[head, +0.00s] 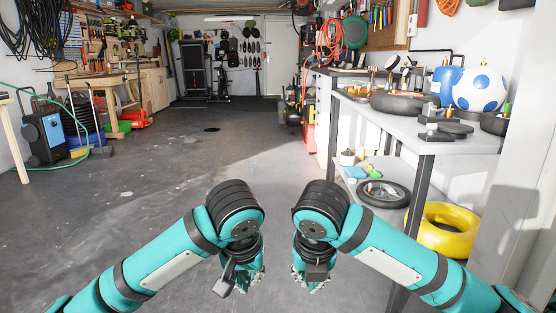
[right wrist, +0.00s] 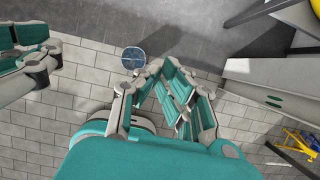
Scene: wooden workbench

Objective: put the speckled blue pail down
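I cannot make out a speckled blue pail for certain in either view. A small round dark-blue speckled thing (right wrist: 133,57) shows beyond the fingers in the right wrist view; I cannot tell whether it is the pail. My right gripper (head: 312,283) points down at the front of the head view, and its fingers also show in the right wrist view (right wrist: 160,75), angled toward each other with nothing seen between them. My left gripper (head: 249,281) hangs beside it, and part of it shows at the left edge of the right wrist view. Whether either is open is unclear.
A grey workbench (head: 425,142) stands at the right, with a blue container (head: 446,80), a spotted ball (head: 481,89) and tyres. A yellow ring (head: 446,231) lies at its lower right. The grey floor (head: 130,205) is mostly clear at the left and middle.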

